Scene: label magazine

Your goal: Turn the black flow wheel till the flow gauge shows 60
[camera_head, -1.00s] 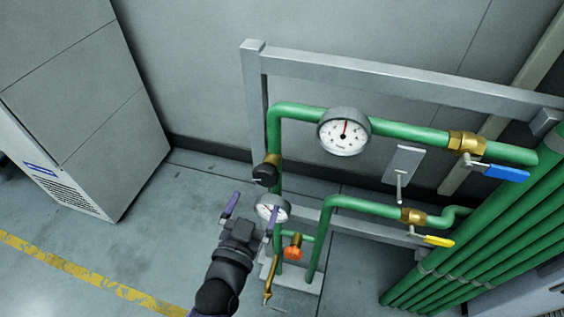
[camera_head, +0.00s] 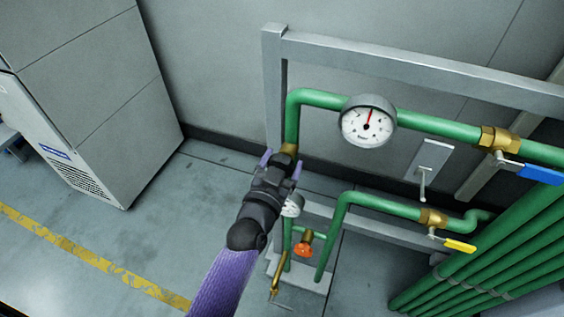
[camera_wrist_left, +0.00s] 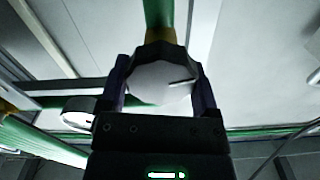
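The black flow wheel (camera_wrist_left: 160,78) shows in the left wrist view as a faceted grey-lit knob with a dark line on its face, below a brass fitting and green pipe. My left gripper (camera_wrist_left: 161,75) has its fingers at either side of the wheel; firm contact cannot be seen. In the head view my left gripper (camera_head: 282,163) hides the wheel. A large round gauge (camera_head: 367,121) on the upper pipe has a red needle pointing nearly straight up. A smaller gauge (camera_head: 292,206) is partly hidden by my gripper. I cannot read which is the flow gauge.
An orange knob (camera_head: 303,250) is below the small gauge. Yellow (camera_head: 459,245) and blue (camera_head: 540,174) valve levers are at the right. A grey frame (camera_head: 410,70) stands behind the pipes. A grey cabinet (camera_head: 90,100) is at the left, with open floor between.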

